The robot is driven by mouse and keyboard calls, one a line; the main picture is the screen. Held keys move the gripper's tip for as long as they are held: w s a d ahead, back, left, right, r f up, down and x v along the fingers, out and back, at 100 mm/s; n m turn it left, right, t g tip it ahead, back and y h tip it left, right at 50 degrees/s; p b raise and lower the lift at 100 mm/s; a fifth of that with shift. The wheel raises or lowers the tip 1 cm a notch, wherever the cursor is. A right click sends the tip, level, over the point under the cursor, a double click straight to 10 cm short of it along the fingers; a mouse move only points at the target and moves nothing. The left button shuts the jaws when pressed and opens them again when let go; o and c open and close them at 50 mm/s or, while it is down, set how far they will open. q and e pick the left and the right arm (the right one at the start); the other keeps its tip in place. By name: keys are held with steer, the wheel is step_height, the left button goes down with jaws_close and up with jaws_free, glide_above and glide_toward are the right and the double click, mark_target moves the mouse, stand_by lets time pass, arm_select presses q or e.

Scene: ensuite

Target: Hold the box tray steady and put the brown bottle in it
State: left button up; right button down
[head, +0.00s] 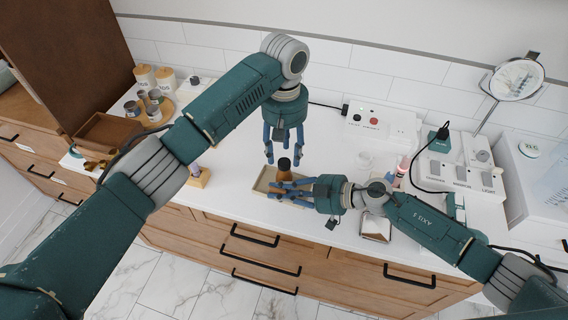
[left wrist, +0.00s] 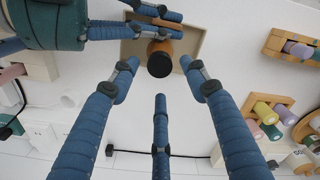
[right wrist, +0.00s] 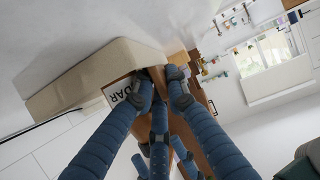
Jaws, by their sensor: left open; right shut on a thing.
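The brown bottle (head: 284,173) has a black cap and stands roughly upright at the beige box tray (head: 262,180) on the white counter. My right gripper (head: 281,189) is shut on the bottle from the right. My left gripper (head: 276,157) is open and points down above the tray, just behind the bottle, holding nothing. In the left wrist view the bottle's black cap (left wrist: 160,63) shows over the tray (left wrist: 192,42). In the right wrist view the tray wall (right wrist: 85,82) lies beside the bottle. I cannot tell whether the bottle's base touches the tray floor.
A small wooden block holder (head: 198,178) stands left of the tray. A brown open box (head: 107,131) and several cups and canisters (head: 152,100) are further left.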

arm_select(q)
steer(key=shift+r, duration=0.9)
arm_select(e)
steer(key=shift+a+r, duration=0.1)
steer(key=c, duration=1.7)
jaws_free()
steer(key=shift+o, duration=0.2)
